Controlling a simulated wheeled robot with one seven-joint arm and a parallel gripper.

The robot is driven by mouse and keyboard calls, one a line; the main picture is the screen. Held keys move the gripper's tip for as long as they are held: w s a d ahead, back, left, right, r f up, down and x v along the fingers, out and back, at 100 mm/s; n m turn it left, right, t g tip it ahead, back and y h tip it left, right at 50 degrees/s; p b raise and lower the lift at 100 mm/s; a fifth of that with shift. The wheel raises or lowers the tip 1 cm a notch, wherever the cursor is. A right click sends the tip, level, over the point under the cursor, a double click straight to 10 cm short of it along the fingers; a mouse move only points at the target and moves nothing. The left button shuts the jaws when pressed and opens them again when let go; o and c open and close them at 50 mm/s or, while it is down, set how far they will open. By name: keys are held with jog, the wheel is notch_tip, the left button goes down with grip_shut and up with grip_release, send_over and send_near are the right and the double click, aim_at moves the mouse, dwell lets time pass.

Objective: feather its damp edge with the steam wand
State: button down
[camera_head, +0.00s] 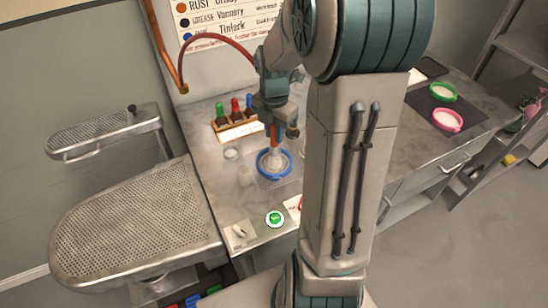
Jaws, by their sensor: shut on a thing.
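My gripper (276,112) is pointing down above the worktop, shut on the steam wand (274,136). Only a short orange-brown piece of the wand shows below the fingers, and a red hose (222,38) runs from the wall pipe toward it. A pale, cone-shaped plume or nozzle hangs under the wand; I cannot tell which. Directly below lies a blue ring (260,171) with pale material inside, on a perforated patch of the worktop. The damp edge is too small to make out.
A wooden rack (240,132) with green, red and blue-capped bottles stands behind left. A green button (275,218) and a switch plate (240,235) are in front. Perforated boards (135,225) fill the left. My arm blocks the middle.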

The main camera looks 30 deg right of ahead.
jog(key=shift+d+r+h+p, duration=0.2)
jog(key=shift+r+h, duration=0.15)
jog(key=shift+r, duration=0.65)
jog(key=shift+d+r+h+p, duration=0.25)
jog(key=shift+r+h, duration=0.15)
jog(key=shift+r, duration=0.6)
jog(key=shift+d+r+h+p, duration=0.2)
jog(key=shift+r+h, duration=0.15)
jog(key=shift+r, duration=0.65)
notch_tip(320, 180, down, 6)
jog(key=b, duration=0.5)
jog(key=shift+r, duration=0.1)
jog(key=shift+w, duration=0.2)
jog(key=w+a+p, duration=0.1)
jog(key=w+a, duration=0.2)
jog(key=shift+w+p, duration=0.3)
jog(key=shift+p, duration=0.05)
